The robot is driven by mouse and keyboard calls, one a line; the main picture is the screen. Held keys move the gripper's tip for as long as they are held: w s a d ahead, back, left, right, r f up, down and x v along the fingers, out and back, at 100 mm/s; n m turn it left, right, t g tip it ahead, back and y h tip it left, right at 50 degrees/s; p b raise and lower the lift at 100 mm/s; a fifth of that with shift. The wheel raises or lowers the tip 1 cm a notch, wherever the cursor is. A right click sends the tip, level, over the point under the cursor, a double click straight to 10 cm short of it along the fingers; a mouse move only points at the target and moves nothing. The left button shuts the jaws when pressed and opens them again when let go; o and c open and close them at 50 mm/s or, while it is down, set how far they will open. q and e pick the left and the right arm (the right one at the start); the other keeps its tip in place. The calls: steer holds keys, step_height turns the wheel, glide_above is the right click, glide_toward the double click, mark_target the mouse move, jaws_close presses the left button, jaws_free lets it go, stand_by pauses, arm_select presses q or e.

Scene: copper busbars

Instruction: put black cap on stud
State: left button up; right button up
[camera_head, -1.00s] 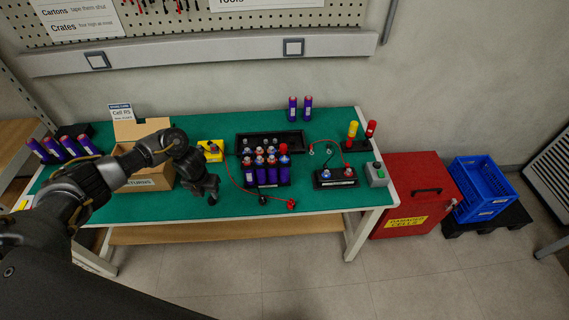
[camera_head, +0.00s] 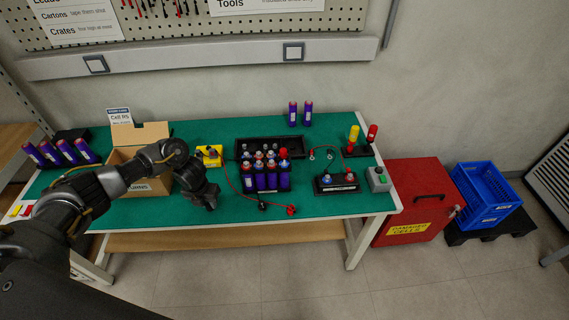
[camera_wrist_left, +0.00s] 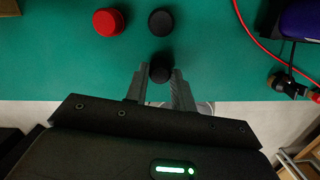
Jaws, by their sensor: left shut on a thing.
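My left gripper (camera_head: 208,204) is low over the table's front edge, left of the cell pack. In the left wrist view my left gripper (camera_wrist_left: 160,77) is shut on a black cap (camera_wrist_left: 160,66) between its fingertips. A second black cap (camera_wrist_left: 160,21) lies on the green mat just beyond it, with a red cap (camera_wrist_left: 108,21) to its left. In the head view the gripper hides these caps. A black block with two terminals (camera_head: 336,182) stands right of the cell pack. I cannot tell which stud is meant. My right gripper is not in view.
The cell pack (camera_head: 266,177) and a black tray (camera_head: 292,141) stand mid-table. A red lead (camera_head: 229,180) runs from the yellow meter (camera_head: 209,155) to clips near the front edge. An open carton (camera_head: 124,153) is left of the gripper. Green mat (camera_head: 320,207) is bare at front right.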

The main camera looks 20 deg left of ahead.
arm_select(q)
steer(key=shift+r+p, duration=1.95)
steer(key=shift+r, duration=0.55)
